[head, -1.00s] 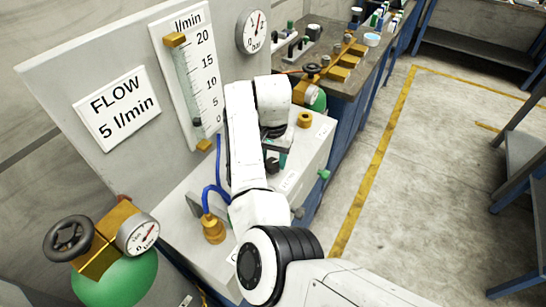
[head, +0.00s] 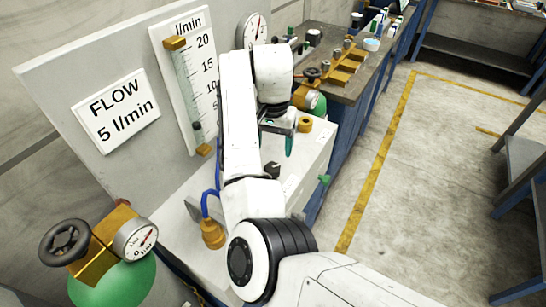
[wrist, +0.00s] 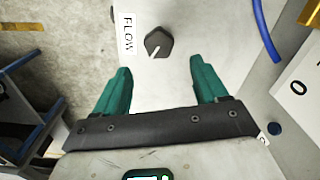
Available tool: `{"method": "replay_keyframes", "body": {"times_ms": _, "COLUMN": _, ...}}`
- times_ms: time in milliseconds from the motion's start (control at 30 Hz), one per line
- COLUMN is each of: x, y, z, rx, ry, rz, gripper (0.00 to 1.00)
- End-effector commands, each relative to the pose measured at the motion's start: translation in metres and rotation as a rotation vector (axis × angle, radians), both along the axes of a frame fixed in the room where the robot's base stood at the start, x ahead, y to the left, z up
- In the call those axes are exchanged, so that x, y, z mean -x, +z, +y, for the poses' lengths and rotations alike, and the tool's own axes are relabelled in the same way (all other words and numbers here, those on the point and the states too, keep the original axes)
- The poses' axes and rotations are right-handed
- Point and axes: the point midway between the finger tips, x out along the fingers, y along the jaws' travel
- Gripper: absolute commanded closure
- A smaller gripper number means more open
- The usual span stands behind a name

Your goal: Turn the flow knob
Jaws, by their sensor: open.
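The flow knob (wrist: 158,42) is a dark, faceted knob with a white pointer line, on a pale panel beside a FLOW label (wrist: 126,35). In the wrist view it lies just beyond and between the fingertips, untouched. In the head view the knob (head: 271,169) shows right of my forearm on the white box (head: 310,160). My gripper (wrist: 160,65) has teal fingers spread apart with nothing between them. In the head view my gripper (head: 288,147) is above the box, partly hidden by my arm. The flowmeter (head: 197,80) has its dark float low in the tube.
A sign (head: 118,108) reads FLOW 5 l/min. A round gauge (head: 253,30) sits partly behind my arm. A blue hose (head: 208,195) runs beside the arm. A green cylinder (head: 115,280) with a brass regulator stands at lower left. The floor (head: 430,190) at right is clear.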

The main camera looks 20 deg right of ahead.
Motion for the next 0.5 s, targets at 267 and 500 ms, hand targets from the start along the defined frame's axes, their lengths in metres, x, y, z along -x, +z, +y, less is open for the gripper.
{"method": "replay_keyframes", "body": {"times_ms": 267, "x": 0.000, "y": 0.033, "z": 0.000, "rx": 0.000, "ry": 0.001, "rz": -0.001, "gripper": 0.28}}
{"method": "replay_keyframes", "body": {"times_ms": 500, "x": 0.000, "y": 0.038, "z": 0.000, "rx": 0.000, "ry": 0.001, "rz": 0.000, "gripper": 0.28}}
